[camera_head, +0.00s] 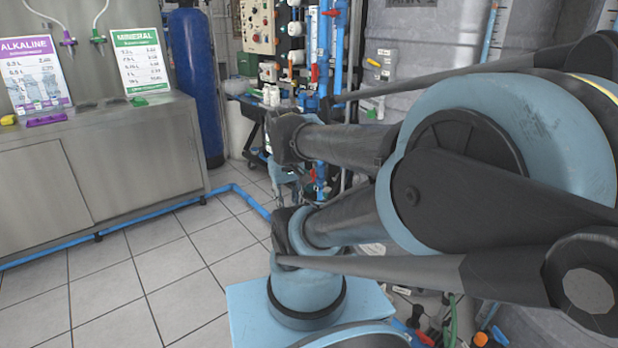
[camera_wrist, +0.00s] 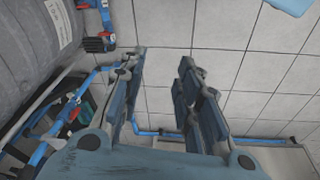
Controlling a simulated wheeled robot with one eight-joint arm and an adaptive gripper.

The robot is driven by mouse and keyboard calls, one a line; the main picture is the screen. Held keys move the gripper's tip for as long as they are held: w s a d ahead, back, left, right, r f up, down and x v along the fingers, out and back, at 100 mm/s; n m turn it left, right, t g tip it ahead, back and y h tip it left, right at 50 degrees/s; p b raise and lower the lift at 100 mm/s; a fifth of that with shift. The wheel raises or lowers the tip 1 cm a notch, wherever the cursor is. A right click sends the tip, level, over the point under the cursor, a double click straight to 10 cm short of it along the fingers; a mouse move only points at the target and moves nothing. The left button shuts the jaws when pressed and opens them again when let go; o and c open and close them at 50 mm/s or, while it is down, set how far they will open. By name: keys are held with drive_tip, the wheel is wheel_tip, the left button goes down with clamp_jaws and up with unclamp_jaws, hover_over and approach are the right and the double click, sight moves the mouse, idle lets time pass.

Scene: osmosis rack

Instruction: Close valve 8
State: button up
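My gripper (camera_wrist: 160,62) is open and empty in the wrist view, its two blue-grey fingers spread apart over floor tiles. In the head view my arm fills the right side and the gripper is mostly hidden behind it. Blue pipes (camera_head: 339,45) with valves stand behind the arm. A red valve handle (camera_head: 314,73) shows on them, and another red handle (camera_head: 331,12) sits higher. I cannot read a number to tell which valve is 8. In the wrist view a dark fitting with red parts (camera_wrist: 98,44) lies left of the fingers, apart from them.
A steel counter (camera_head: 130,160) with mineral and alkaline signs stands at left. A blue tank (camera_head: 194,85) stands behind it. A control panel (camera_head: 258,25) is near the pipes. A grey tank (camera_wrist: 30,40) is at left in the wrist view. The tiled floor (camera_head: 170,265) is clear; a blue pipe runs along it.

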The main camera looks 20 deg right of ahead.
drive_tip(key=w+d+r+n+h, duration=0.2)
drive_tip(key=w+d+n, duration=0.15)
drive_tip(key=w, duration=0.75)
drive_tip(key=w+d+r+n+h, duration=0.2)
drive_tip(key=w+d+h, duration=0.15)
drive_tip(key=w, duration=0.75)
drive_tip(key=w+d+r+n+h, duration=0.1)
drive_tip(key=w+d+r+n, duration=0.2)
drive_tip(key=w, duration=0.9)
drive_tip(key=w+d+f+n+t+h, duration=0.1)
drive_tip(key=w+d+f+n+h, duration=0.1)
drive_tip(key=w+f, duration=0.45)
drive_tip(key=w+d+f+n+t+h, duration=0.1)
drive_tip(key=w+d+f+n+h, duration=0.15)
drive_tip(key=w, duration=0.65)
drive_tip(key=n+t+h, duration=0.2)
drive_tip(key=n+h, duration=0.3)
drive_tip(key=n, duration=0.3)
approach(313, 176)
drive_tip(key=r+x, duration=0.2)
drive_tip(key=x, duration=0.6)
drive_tip(key=shift+w, duration=0.4)
drive_tip(key=shift+c, duration=0.2)
